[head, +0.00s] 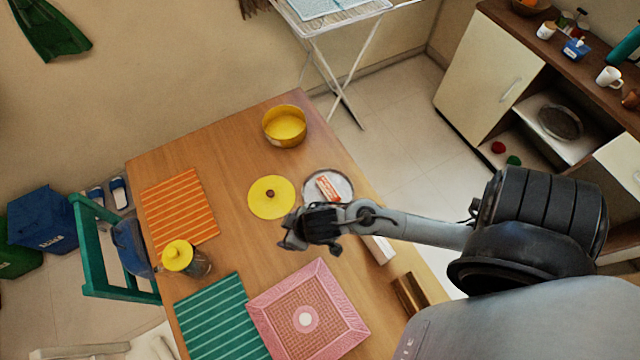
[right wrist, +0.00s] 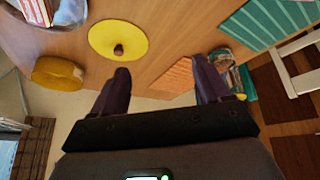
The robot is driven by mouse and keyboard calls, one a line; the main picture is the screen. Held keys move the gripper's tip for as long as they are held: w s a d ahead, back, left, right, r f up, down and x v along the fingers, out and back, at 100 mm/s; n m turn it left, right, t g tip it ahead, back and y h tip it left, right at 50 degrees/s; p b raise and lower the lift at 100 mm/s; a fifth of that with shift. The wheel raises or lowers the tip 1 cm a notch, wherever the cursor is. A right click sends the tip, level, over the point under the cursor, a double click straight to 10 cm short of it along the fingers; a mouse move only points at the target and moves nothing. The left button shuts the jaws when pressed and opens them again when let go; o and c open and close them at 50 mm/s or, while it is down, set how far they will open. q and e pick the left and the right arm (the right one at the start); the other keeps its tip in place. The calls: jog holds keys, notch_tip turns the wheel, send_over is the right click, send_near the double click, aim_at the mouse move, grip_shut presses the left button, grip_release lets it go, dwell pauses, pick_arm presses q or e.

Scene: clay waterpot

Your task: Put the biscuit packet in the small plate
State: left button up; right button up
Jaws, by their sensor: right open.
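The biscuit packet (head: 328,188), red and white, lies within the outline of the small round grey plate (head: 344,181) right of the table's middle. The packet also shows at the top left corner of the right wrist view (right wrist: 36,11), partly cut off. My right gripper (head: 290,235) is over the table, nearer than the plate and apart from the packet. In the right wrist view its two fingers (right wrist: 161,70) are spread with nothing between them. My left gripper is not in view.
A yellow lid (head: 271,197) lies just left of the plate, with a yellow pot (head: 284,127) behind. A pink square tray (head: 262,305), green mat (head: 215,318), orange mat (head: 178,210) and yellow-lidded jar (head: 178,256) lie nearer or left. Wood between them is clear.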

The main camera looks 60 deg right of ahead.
jog(key=s+d+r+g, duration=0.1)
jog(key=s+r+g, duration=0.1)
jog(key=s+r, duration=0.2)
jog(key=s, duration=0.3)
jog(key=shift+s+d, duration=0.35)
jog(key=shift+s, duration=0.05)
jog(key=shift+r, duration=0.1)
notch_tip(320, 180, up, 18)
jog(key=p, duration=1.8)
jog(key=shift+r+p, duration=0.25)
jog(key=shift+p, duration=0.1)
jog(key=shift+f, duration=0.1)
